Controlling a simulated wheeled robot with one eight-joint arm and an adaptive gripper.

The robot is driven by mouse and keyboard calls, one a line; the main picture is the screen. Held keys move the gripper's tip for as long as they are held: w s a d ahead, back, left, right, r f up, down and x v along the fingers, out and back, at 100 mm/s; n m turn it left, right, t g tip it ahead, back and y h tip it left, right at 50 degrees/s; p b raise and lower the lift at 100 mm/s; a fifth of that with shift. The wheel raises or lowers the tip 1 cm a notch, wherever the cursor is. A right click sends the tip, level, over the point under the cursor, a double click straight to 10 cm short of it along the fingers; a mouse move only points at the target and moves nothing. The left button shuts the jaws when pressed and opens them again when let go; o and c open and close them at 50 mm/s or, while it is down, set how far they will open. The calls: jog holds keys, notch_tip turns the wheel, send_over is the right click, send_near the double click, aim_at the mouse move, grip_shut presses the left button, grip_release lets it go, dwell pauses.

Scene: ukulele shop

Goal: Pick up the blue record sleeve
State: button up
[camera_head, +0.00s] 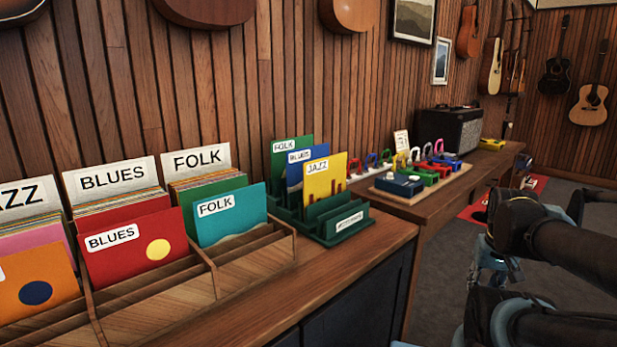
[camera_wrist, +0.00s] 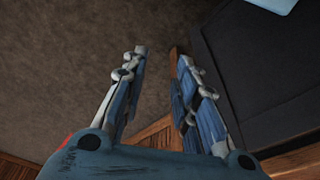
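The blue record sleeve (camera_head: 293,178), with a white label reading BLUES, stands upright in a small green rack (camera_head: 347,231) on the wooden counter. It stands between a green FOLK sleeve (camera_head: 279,160) behind and a yellow JAZZ sleeve (camera_head: 325,177) in front, which hides much of it. In the wrist view my gripper (camera_wrist: 161,55) has its two fingers apart with nothing between them. It is over the carpet beside a dark surface, away from the blue sleeve. In the head view my arm is at the right, well apart from the rack.
A wooden record bin (camera_head: 240,278) with red, teal and orange sleeves stands left of the rack. Behind the rack, a second table (camera_head: 432,201) holds colourful small items and a black amplifier (camera_head: 450,130). The counter's front strip is clear. Guitars hang on the slatted wall.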

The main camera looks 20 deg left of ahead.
jog(key=w+a+r+n+g, duration=0.1)
jog(key=w+a+r+n, duration=0.5)
jog(key=r, duration=0.3)
jog(key=w+a+r+n+y, duration=0.1)
jog(key=w+a+r+n, duration=0.5)
jog(key=r, duration=0.4)
jog(key=w+a+r+n+g, duration=0.1)
jog(key=w+a+r+n, duration=0.35)
jog(key=a+r, duration=0.4)
jog(key=w+a+r+n, duration=0.2)
jog(key=a+r+n, duration=0.2)
jog(key=a, duration=0.4)
jog(key=w+a+r+n, duration=0.25)
jog(key=a+r, duration=0.25)
jog(key=a, duration=0.3)
notch_tip(320, 180, up, 3)
jog(key=n+g, duration=0.1)
jog(key=n, duration=0.6)
send_over(295, 159)
jog(key=w+d, duration=0.3)
jog(key=w, duration=0.4)
notch_tip(295, 159, down, 17)
jog(key=s, duration=0.1)
jog(key=shift+s+a, duration=0.25)
jog(key=shift+s, duration=0.1)
jog(key=shift+c, duration=0.4)
